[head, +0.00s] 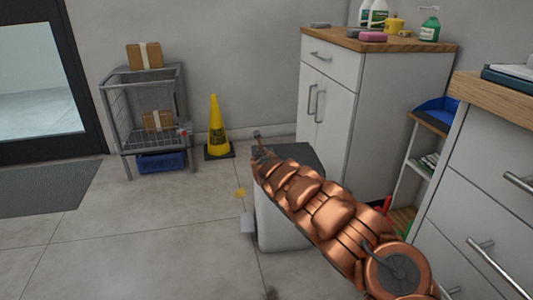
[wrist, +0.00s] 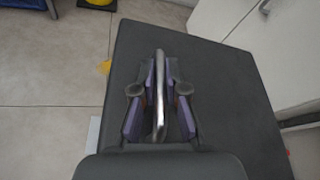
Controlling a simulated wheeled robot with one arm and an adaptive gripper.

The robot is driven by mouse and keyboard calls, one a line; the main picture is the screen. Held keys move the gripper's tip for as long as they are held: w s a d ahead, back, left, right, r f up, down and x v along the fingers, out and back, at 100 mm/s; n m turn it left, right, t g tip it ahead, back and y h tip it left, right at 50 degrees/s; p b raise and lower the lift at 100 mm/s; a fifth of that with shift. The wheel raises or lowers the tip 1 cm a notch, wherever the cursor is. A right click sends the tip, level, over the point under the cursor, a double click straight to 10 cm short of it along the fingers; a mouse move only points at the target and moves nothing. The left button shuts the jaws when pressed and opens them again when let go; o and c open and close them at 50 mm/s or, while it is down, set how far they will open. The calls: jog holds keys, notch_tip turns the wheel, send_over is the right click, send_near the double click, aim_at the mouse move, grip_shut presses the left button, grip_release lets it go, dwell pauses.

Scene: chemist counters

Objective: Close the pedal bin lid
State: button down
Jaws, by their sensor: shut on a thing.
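The pedal bin (head: 280,228) is a pale box with a dark grey lid (head: 305,153), standing on the floor by the white cabinet. The lid looks roughly flat over the bin; my arm hides much of its edge, so I cannot tell whether it is fully down. In the wrist view the lid (wrist: 240,95) spreads beneath my gripper (wrist: 158,98). In the head view my gripper (head: 262,153) is at the lid's left side, partly hidden by my arm.
The white cabinet (head: 335,95) stands close behind the bin. A drawer counter (head: 470,170) is at right. A yellow cone (head: 217,125) and a wire cage trolley (head: 150,110) stand at back left.

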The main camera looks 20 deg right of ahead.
jog(key=c, duration=1.5)
grip_release()
jog(key=shift+d+f, duration=0.25)
jog(key=shift+f, duration=0.1)
jog(key=shift+a+r, duration=0.1)
jog(key=shift+a, duration=0.05)
jog(key=shift+r, duration=4.9)
jog(key=shift+r, duration=0.1)
